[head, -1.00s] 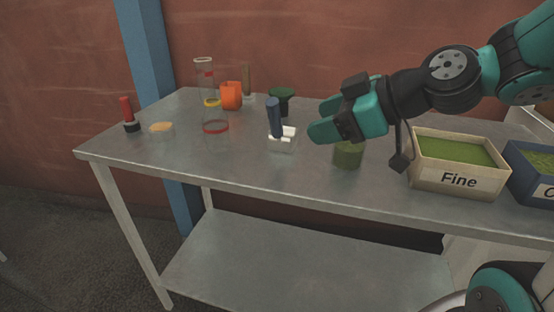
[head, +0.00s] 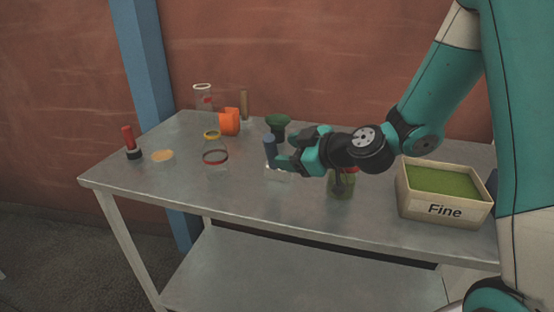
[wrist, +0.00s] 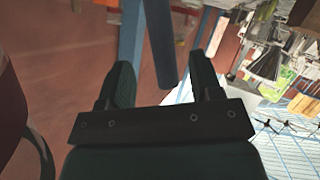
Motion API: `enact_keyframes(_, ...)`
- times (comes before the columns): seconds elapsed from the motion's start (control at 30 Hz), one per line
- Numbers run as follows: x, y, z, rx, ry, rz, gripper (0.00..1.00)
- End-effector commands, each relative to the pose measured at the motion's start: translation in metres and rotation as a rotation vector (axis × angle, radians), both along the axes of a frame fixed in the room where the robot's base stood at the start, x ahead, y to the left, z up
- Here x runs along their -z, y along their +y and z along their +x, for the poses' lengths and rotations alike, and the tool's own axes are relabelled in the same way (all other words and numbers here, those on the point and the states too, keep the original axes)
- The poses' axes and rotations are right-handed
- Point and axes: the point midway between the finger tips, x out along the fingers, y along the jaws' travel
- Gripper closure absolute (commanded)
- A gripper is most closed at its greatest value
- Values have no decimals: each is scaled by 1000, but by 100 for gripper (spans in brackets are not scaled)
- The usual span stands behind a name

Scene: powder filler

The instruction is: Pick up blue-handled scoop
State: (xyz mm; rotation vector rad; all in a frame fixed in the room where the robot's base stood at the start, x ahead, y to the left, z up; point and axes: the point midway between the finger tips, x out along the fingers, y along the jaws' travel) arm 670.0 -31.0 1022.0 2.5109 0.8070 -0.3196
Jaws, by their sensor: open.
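The blue-handled scoop (head: 269,142) stands upright on the table, its dark blue handle pointing up from a clear, whitish holder (head: 276,173). My gripper (head: 284,152) is at the right of the handle, low over the table, its fingers pointing left. In the wrist view, the blue handle (wrist: 158,45) shows in the gap between the two fingers of my gripper (wrist: 162,75). The fingers are open and spaced apart around the handle, not closed on it. The scoop's lower end is hidden in the head view.
A green-lidded jar (head: 277,123) stands behind, and a jar with green content (head: 341,184) is just right, under my wrist. The Fine bin (head: 444,211) is further right. An orange cup (head: 229,121), glassware (head: 215,150) and a red-handled tool (head: 129,140) stand left.

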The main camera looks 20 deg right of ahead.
Motion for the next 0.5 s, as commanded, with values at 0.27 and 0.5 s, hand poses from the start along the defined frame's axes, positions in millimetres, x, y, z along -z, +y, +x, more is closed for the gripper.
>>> enact_keyframes(0.27, 9, 10, 16, -2, 2, 2, 41)
enact_keyframes(0.5, 24, 26, 41, -3, 1, -1, 41)
